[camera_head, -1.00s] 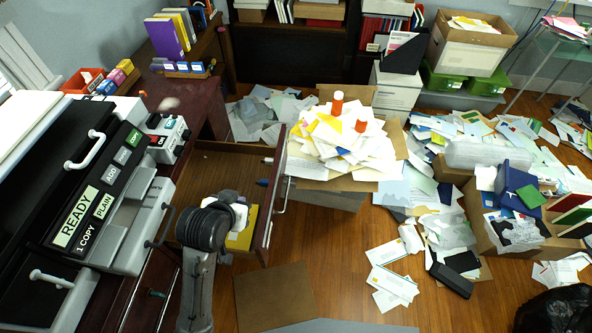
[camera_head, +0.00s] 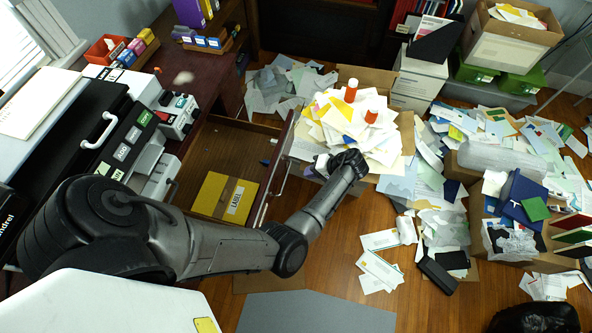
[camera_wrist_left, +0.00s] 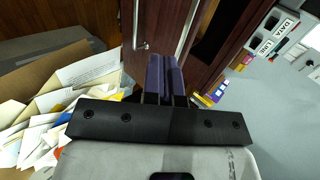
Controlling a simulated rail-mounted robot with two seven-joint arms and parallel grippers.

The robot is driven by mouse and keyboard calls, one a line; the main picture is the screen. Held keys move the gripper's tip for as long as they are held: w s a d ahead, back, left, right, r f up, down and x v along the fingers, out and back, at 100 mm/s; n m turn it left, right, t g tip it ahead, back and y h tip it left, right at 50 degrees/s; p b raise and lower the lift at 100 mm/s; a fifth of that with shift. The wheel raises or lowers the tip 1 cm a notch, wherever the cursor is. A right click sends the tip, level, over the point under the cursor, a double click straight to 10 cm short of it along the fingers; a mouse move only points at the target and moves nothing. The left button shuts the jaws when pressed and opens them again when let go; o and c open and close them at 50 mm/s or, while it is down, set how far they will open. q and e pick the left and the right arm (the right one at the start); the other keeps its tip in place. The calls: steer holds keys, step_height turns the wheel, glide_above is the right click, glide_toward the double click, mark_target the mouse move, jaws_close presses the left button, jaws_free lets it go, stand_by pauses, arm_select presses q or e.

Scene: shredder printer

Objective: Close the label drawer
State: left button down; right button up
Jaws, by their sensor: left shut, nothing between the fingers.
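The label drawer (camera_head: 232,148) stands pulled open from the dark red desk. A yellow box (camera_head: 222,196) with a label on its side lies in it. The drawer's front panel (camera_head: 273,165) carries a pale bar handle (camera_head: 279,178). My left arm reaches across in front of the drawer. My left gripper (camera_head: 326,163) is outside the drawer front, beside the paper pile; its fingers are partly hidden in the head view. In the left wrist view the purple fingers (camera_wrist_left: 165,72) are together and empty, pointing toward dark red furniture with a metal bar (camera_wrist_left: 187,27). My right gripper is out of view.
A heaped box of papers (camera_head: 345,125) stands just beyond the drawer front and also shows in the left wrist view (camera_wrist_left: 45,115). A printer (camera_head: 110,140) is at left. Papers and boxes crowd the floor at right.

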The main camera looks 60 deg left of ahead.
mark_target(274, 174)
arm_select(q)
steer(key=x, duration=0.4)
steer(key=r+x, duration=0.1)
steer(key=x, duration=0.3)
steer(key=s+a+b+x, duration=0.1)
steer(key=x, duration=0.3)
steer(key=shift+w+r, duration=0.1)
steer(key=shift+r, duration=0.15)
steer(key=shift+s+a, duration=0.4)
steer(key=shift+a, duration=0.05)
